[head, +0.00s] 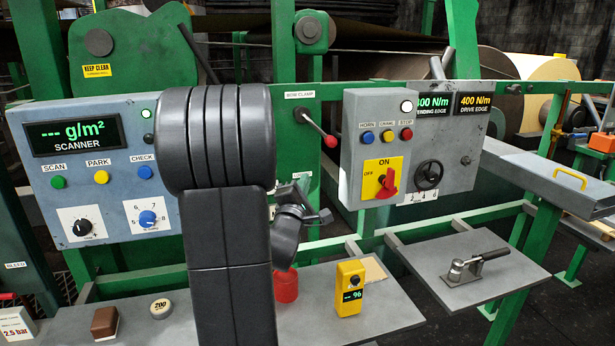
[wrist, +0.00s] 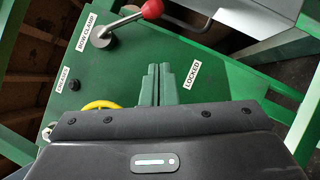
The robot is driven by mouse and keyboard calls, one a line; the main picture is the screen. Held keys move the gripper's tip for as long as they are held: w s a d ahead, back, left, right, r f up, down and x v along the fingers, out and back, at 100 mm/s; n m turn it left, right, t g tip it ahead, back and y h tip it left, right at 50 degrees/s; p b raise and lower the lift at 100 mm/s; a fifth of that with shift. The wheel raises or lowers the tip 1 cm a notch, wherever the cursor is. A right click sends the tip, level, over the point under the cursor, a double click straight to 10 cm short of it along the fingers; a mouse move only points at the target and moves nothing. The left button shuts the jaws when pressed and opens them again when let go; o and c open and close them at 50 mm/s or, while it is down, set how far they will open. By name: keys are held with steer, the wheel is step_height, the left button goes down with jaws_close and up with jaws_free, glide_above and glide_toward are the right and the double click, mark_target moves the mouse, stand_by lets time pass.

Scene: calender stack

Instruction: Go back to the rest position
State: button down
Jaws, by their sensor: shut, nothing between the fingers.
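My gripper shows in the wrist view, its two narrow fingers (wrist: 157,85) closed together with nothing between them. They point at a green panel (wrist: 120,65) with labels "BOW CLAMP" and "LOCKED". The bow clamp lever, with a red ball knob (wrist: 152,9), is beyond the fingertips and apart from them. In the head view the lever (head: 318,130) slants down to the right on the green frame. There my own dark arm fills the middle, and only part of my wrist shows beside it; the fingertips are not clear.
The blue-grey scanner panel (head: 50,165) is left of my arm; the grey control box (head: 350,150) with a red switch (head: 388,184) is to the right. Below, a grey shelf (head: 395,312) carries a yellow meter (head: 349,288) and a red object (head: 286,287). A metal clamp (head: 475,262) lies further right.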

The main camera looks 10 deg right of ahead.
steer(key=shift+s+a+f, duration=0.15)
steer(key=shift+s+a, duration=0.1)
steer(key=shift+s, duration=0.15)
